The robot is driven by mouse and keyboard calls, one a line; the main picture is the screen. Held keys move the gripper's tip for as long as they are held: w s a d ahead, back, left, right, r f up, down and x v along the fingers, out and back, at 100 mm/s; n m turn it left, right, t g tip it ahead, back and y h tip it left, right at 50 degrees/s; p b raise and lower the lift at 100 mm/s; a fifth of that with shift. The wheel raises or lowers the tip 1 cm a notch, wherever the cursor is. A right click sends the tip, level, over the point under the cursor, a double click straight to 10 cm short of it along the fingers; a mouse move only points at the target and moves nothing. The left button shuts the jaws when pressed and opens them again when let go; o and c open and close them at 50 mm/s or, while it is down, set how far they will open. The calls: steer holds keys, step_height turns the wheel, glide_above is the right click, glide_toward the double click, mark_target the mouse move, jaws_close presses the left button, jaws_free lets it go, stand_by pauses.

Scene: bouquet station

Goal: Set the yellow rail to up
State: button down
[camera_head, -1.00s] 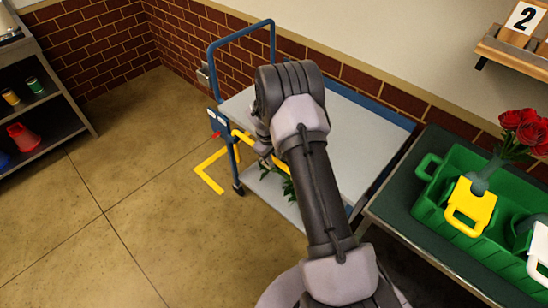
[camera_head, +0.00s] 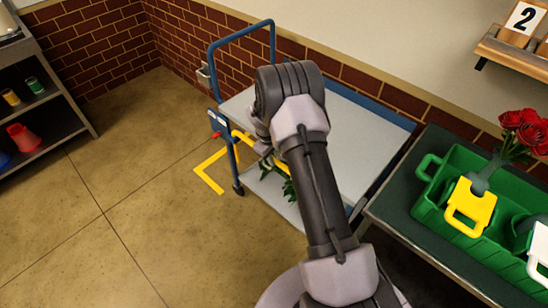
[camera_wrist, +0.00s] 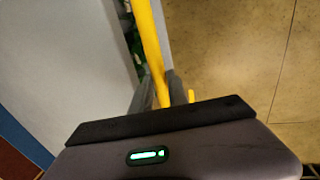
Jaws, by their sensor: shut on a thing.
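The yellow rail (camera_head: 243,138) is on the near side of the blue-framed cart (camera_head: 212,58), partly hidden behind my arm in the head view. In the wrist view the yellow rail (camera_wrist: 149,40) runs from the top edge down between my fingers. My gripper (camera_wrist: 158,90) is shut on it, with one dark finger on each side. In the head view my arm hides most of the gripper, so the rail's full angle is hard to tell.
Green leaves (camera_head: 288,188) show beside the rail at the cart's lower shelf. A green crate (camera_head: 427,207) with red roses (camera_head: 522,120) stands on the table at right. A yellow floor mark (camera_head: 207,178) lies left of the cart.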

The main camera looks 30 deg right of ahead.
steer(key=shift+r, duration=0.1)
stand_by(0.5)
step_height(320, 180, up, 13)
steer(key=p, duration=0.8)
steer(key=shift+w+r, duration=0.15)
steer(key=c, duration=1.3)
jaws_free()
steer(key=shift+r, duration=0.1)
steer(key=a+r+p, duration=0.1)
steer(key=r+p, duration=0.1)
steer(key=r, duration=0.6)
steer(key=s+a+r+p, duration=0.1)
steer(key=a+r+p, duration=0.1)
steer(key=r, duration=0.7)
steer(key=shift+s+p, duration=0.2)
steer(key=shift+p, duration=0.2)
